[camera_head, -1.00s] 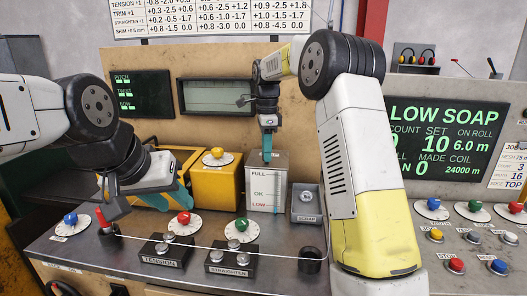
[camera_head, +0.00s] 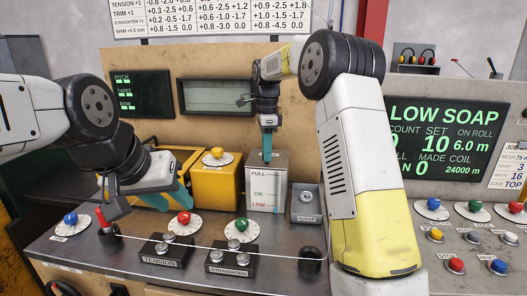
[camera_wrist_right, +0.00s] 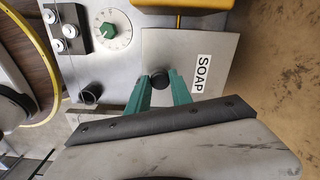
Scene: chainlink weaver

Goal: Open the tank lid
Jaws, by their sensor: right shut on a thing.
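The soap tank (camera_head: 267,180) is a grey metal box with a gauge marked FULL, OK and LOW on its front. Its lid (camera_wrist_right: 215,50), labelled SOAP, looks flat and shut in the right wrist view. My right gripper (camera_head: 267,155) points down at the tank top, and its teal fingers (camera_wrist_right: 160,88) are shut on a dark round knob (camera_wrist_right: 160,80) at the lid's edge. My left gripper (camera_head: 168,200) is at the left, near the yellow box; its teal fingers look spread, with no held thing visible.
A yellow box (camera_head: 214,182) with a yellow knob stands left of the tank, and a small grey bin (camera_head: 306,203) stands right of it. A wire (camera_head: 205,246) runs across the bench past the tension and straighten blocks. Dials line the front.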

